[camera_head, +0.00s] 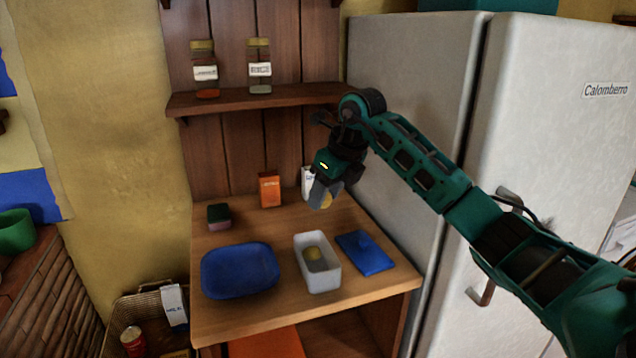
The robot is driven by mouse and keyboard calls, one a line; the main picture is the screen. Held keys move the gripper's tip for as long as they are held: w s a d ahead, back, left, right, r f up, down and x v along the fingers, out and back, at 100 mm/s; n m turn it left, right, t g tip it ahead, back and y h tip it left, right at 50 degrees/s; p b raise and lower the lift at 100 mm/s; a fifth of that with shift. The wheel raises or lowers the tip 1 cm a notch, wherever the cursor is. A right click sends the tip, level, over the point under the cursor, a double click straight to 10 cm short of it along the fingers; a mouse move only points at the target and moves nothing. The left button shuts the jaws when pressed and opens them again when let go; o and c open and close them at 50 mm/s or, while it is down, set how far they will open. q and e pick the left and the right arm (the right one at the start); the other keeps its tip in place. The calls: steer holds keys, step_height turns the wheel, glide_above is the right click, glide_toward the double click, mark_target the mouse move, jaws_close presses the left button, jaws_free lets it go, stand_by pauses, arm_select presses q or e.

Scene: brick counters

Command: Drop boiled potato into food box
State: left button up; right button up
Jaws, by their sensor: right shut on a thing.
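The food box (334,278) is an open white rectangular container on the wooden counter. My right gripper (324,198) is above the counter, behind and a little above the box. It is shut on a yellowish boiled potato (327,201), partly hidden by the fingers. My left gripper is not in view.
A blue tray (240,270) is left of the box. A sponge (219,216), an orange carton (269,189) and a white carton (308,184) stand at the back. A shelf (255,98) with jars is above. The fridge (405,130) borders the right side.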

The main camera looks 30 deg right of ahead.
step_height(320, 180, down, 6)
steer(key=b, duration=0.5)
steer(key=shift+w, duration=0.1)
steer(key=o, duration=1.1)
steer(key=v, duration=1.3)
steer(key=shift+p, duration=0.4)
